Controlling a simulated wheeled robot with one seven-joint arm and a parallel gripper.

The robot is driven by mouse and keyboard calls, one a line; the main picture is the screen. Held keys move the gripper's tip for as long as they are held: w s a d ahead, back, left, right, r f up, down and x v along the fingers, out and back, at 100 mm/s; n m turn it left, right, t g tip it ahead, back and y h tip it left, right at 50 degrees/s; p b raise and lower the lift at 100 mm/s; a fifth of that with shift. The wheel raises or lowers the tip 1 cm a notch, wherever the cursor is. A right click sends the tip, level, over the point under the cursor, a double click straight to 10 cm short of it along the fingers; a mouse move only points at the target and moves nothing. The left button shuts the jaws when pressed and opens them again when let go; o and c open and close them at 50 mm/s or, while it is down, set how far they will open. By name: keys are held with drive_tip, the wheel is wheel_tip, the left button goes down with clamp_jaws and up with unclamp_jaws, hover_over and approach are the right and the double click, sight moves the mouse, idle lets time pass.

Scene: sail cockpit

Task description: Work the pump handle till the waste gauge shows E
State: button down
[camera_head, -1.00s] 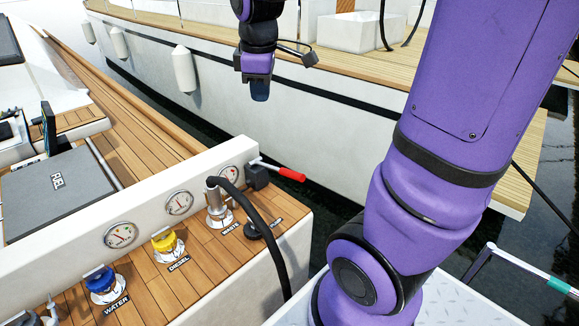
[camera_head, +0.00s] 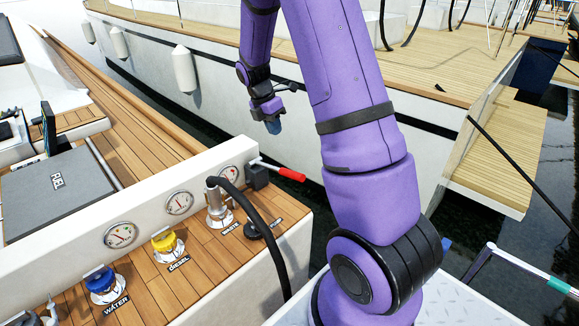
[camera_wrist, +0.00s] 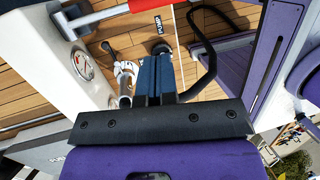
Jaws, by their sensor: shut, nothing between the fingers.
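The pump handle (camera_head: 290,174) has a red grip on a metal lever. It sticks out to the right from a dark pump block (camera_head: 257,177) at the end of the white coaming. The red grip also shows at the top edge of the wrist view (camera_wrist: 150,5). The waste gauge (camera_head: 230,175) is a round white dial left of the block; it also shows in the wrist view (camera_wrist: 82,65), but its needle is too small to read surely. My gripper (camera_head: 274,127) is shut and empty, above the handle and apart from it, fingers pointing down.
A black hose (camera_head: 262,225) runs from a metal fitting (camera_head: 215,205) on the teak deck, near the gauge. Yellow diesel (camera_head: 165,242) and blue water (camera_head: 101,283) caps stand to the left. A white hull (camera_head: 200,85) lies behind my gripper.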

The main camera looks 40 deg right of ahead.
sight(289, 172)
drive_tip(key=shift+w+d+f+n, duration=0.1)
drive_tip(key=shift+d+f+n, duration=0.25)
drive_tip(key=shift+f, duration=0.35)
drive_tip(key=x, duration=1.4)
drive_tip(key=shift+d, duration=0.1)
